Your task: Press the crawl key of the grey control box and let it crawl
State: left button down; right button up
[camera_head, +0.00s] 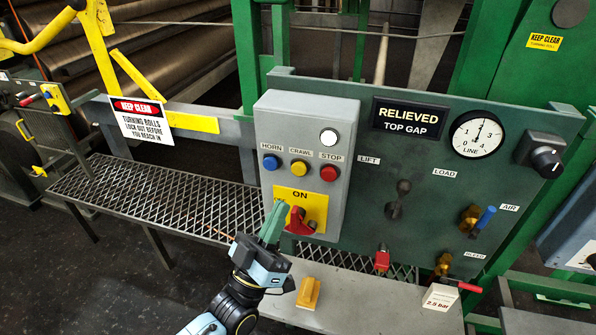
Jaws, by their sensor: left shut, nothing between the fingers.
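The grey control box (262,125) stands upright on the green panel in the head view. Its crawl key (299,168) is a yellow round button between the blue horn key (271,162) and the red stop key (329,173). A round white lamp (329,138) sits above the stop key. Below the keys, a red rotary switch (300,223) sits on a yellow plate marked ON. My left gripper (280,208) is shut and empty, fingers pointing up. Its tips show below the crawl key, over the yellow plate's left edge; I cannot tell whether they touch the box. My right gripper is out of view.
A yellow-orange block (308,293) lies on the grey ledge (350,300) below. Large rolls (150,60) lie behind, with a KEEP CLEAR sign (141,121).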

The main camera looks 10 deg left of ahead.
aim_at(299, 168)
pick_arm(q)
jog(key=w+b, duration=0.3)
jog(key=w, duration=0.4)
jog(key=shift+w+d, duration=0.15)
jog(key=shift+w, duration=0.25)
dwell(1.6)
jog(key=shift+w+b, duration=0.35)
jog(key=shift+w, duration=0.05)
